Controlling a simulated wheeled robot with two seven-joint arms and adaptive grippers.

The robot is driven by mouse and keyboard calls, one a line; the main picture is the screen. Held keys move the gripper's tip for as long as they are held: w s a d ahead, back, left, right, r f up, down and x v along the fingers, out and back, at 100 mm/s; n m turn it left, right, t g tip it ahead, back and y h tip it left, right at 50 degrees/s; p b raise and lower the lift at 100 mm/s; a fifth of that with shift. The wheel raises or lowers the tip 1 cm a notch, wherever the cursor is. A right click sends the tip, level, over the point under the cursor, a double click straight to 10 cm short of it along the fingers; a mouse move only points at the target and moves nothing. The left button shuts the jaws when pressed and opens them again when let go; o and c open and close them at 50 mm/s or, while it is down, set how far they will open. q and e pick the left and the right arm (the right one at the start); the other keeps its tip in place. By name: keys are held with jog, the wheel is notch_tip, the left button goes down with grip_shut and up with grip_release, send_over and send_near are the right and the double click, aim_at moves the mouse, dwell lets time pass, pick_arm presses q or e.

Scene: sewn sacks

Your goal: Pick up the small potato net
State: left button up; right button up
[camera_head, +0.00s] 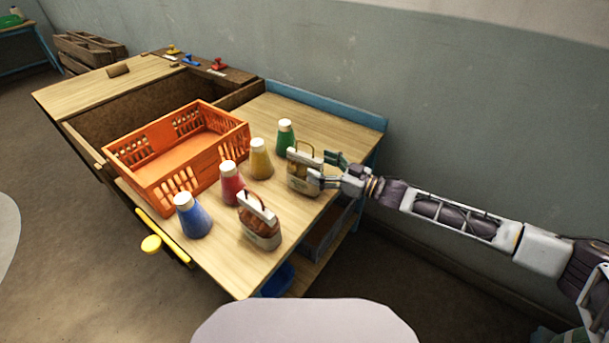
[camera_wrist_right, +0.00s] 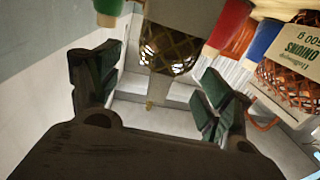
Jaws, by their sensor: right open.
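The small potato net (camera_head: 303,181), a netted sack with a pale header strip, stands on the right part of the wooden table. In the right wrist view its tan mesh (camera_wrist_right: 170,50) lies ahead, between the directions of the two fingers. My right gripper (camera_head: 324,168) is open at its right side, its fingers spread; it also shows in the wrist view (camera_wrist_right: 158,85). I cannot tell whether a finger touches the net. My left gripper is not in view.
An onion net (camera_head: 262,233) stands nearer the front edge. Blue (camera_head: 193,217), red (camera_head: 231,184), yellow (camera_head: 261,160) and green (camera_head: 286,137) bottles stand between the nets and an orange crate (camera_head: 165,190). A blue raised edge (camera_head: 330,107) runs along the back.

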aim_at(305, 160)
jog(key=shift+w+a, duration=0.2)
jog(key=shift+a, duration=0.1)
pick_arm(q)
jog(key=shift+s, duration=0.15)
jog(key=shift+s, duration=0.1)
pick_arm(e)
jog(key=shift+a, duration=0.1)
jog(key=shift+w+a, duration=0.1)
jog(key=shift+x, duration=1.75)
jog(key=shift+w+a, duration=0.2)
jog(key=shift+a, duration=0.35)
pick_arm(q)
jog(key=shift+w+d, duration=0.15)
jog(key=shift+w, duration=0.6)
